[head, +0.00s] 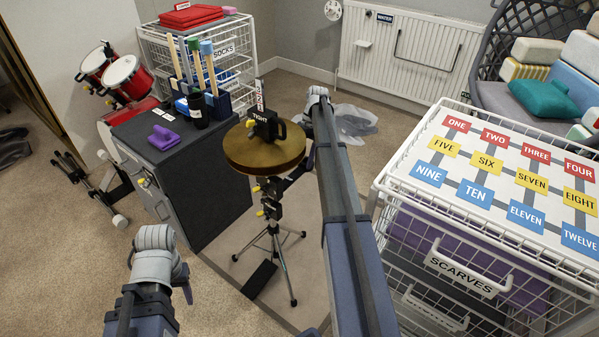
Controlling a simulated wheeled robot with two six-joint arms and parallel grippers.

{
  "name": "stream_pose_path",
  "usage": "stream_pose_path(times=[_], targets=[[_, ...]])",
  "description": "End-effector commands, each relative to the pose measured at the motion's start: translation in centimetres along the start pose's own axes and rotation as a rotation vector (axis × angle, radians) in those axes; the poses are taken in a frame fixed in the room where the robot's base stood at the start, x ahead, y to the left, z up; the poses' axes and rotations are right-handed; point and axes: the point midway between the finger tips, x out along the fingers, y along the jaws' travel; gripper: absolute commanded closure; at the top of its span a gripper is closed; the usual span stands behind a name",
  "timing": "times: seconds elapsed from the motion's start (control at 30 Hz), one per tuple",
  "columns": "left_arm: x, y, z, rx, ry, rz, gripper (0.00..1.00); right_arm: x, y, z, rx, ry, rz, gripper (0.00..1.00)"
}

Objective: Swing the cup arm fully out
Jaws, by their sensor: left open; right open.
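A cymbal stand (274,240) on tripod legs carries a brass cymbal (262,152). A black clamp marked TIGHT (266,125) sits above the cymbal. Black fittings with yellow knobs (270,208) are on the pole below it. I cannot clearly tell which part is the cup arm; part of this area is hidden by my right arm.
A dark cabinet (205,165) with a purple object and tool holder stands left of the stand. Red drums (123,75) are behind it. A wire SCARVES basket unit (470,275) stands right. A clear plastic bag (355,120) lies behind my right arm. Carpet is free at lower left.

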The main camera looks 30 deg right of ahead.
Motion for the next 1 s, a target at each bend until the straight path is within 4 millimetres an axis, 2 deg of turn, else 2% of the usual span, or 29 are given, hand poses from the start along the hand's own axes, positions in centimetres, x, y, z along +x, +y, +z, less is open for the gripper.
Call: stream_pose_path(times=[0.03, 0.2, 0.57, 1.0], targets=[[1.4, 0.1, -0.1, 0.001, 0.001, 0.001, 0.50, 1.4, -0.1, 0.2, -0.001, 0.000, 0.000, 0.28], [2.9, 0.3, -0.2, -0.003, 0.001, 0.001, 0.50, 3.1, 0.0, 0.1, 0.000, 0.000, 0.000, 0.28], [3.1, 0.3, -0.2, -0.005, 0.000, 0.001, 0.50, 3.4, 0.0, 0.0, 0.000, 0.000, 0.000, 0.28], [3.1, 0.3, -0.2, -0.005, 0.000, 0.001, 0.50, 3.4, 0.0, 0.0, 0.000, 0.000, 0.000, 0.76]])
